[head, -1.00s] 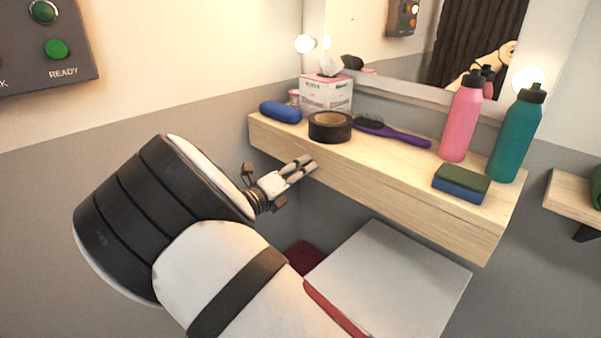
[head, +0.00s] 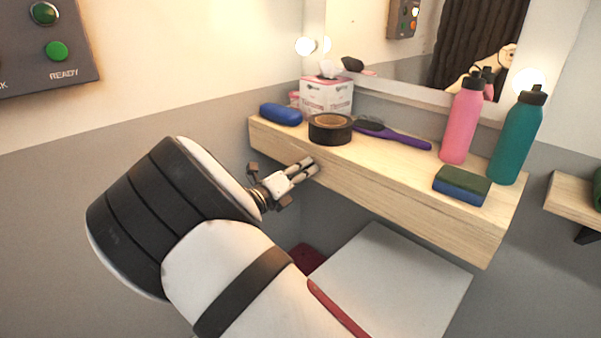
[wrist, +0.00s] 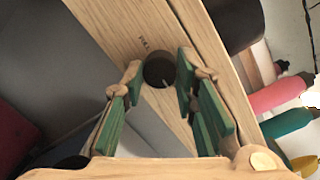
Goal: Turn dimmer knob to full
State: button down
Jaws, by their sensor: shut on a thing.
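The dimmer knob (wrist: 159,69) is a round dark knob on the front face of the wooden shelf (head: 400,196). In the wrist view a pale pointer line shows near its lower right edge, and a small printed label (wrist: 144,42) lies just above it on the wood. My gripper (wrist: 160,75) has its green-padded fingers on both sides of the knob, shut on it. In the head view my gripper (head: 304,168) is at the shelf's front face near its left end, and the knob cannot be made out there.
On the shelf stand black tape (head: 330,129), a blue case (head: 281,114), a tissue box (head: 326,96), a purple brush (head: 395,136), a sponge (head: 462,185), a pink bottle (head: 461,122) and a teal bottle (head: 517,138). A white-topped surface (head: 400,272) lies below the shelf.

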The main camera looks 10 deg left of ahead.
jog(key=m+b, duration=0.1)
jog(key=m, duration=0.7)
jog(key=m+h+b, duration=0.1)
jog(key=m, duration=0.7)
jog(key=m+h+b, duration=0.1)
jog(key=m, duration=0.7)
jog(key=shift+w+a, duration=0.25)
jog(key=shift+a+r+m+g+b, duration=0.15)
jog(key=shift+m+g+b, duration=0.3)
jog(key=shift+m+b, duration=2.35)
jog(key=shift+d+r+m+g+b, duration=0.15)
jog(key=shift+m+g+b, duration=0.3)
jog(key=shift+m+b, duration=2.3)
jog(key=m+p, duration=0.2)
jog(key=m, duration=0.1)
jog(key=shift+a, duration=0.1)
